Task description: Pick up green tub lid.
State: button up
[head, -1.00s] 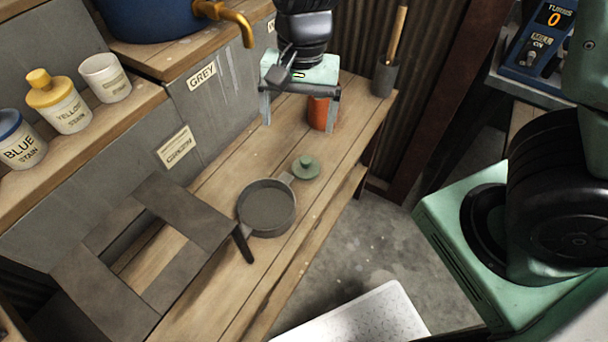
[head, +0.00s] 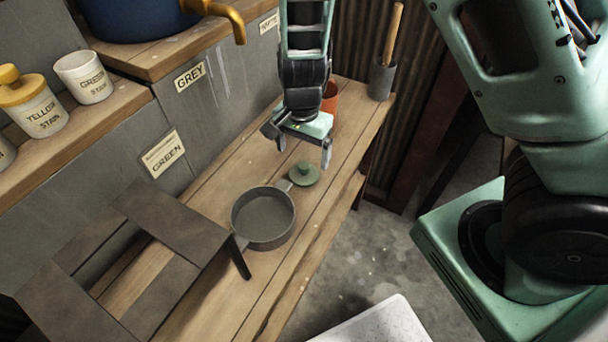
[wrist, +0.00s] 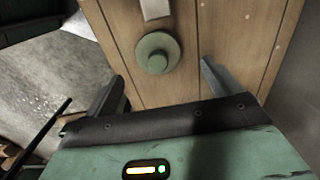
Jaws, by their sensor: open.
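The green tub lid (head: 303,174) is a small round disc with a knob on top. It lies on the wooden bench (head: 225,170), just beyond the grey pan's rim and by its handle. In the wrist view the lid (wrist: 157,53) shows ahead of the fingers and between their lines. My gripper (head: 298,160) is open and empty, above the bench a little behind the lid in the head view. Its two fingers also show apart in the wrist view (wrist: 160,85). The gripper does not appear to touch the lid.
The grey pan (head: 263,238) sits in front of the lid. A dark frame stand (head: 175,225) is at left. Behind the gripper are an orange pot (head: 330,97) and a grey holder (head: 381,80) with a wooden handle. Stain tubs (head: 83,78) stand on the left ledge.

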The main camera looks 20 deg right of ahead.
aim_at(304, 165)
notch_tip(304, 165, down, 6)
jog(key=shift+s+d+r+b, duration=0.1)
jog(key=shift+d+r+b, duration=0.05)
jog(key=shift+b, duration=0.45)
jog(key=c, duration=1)
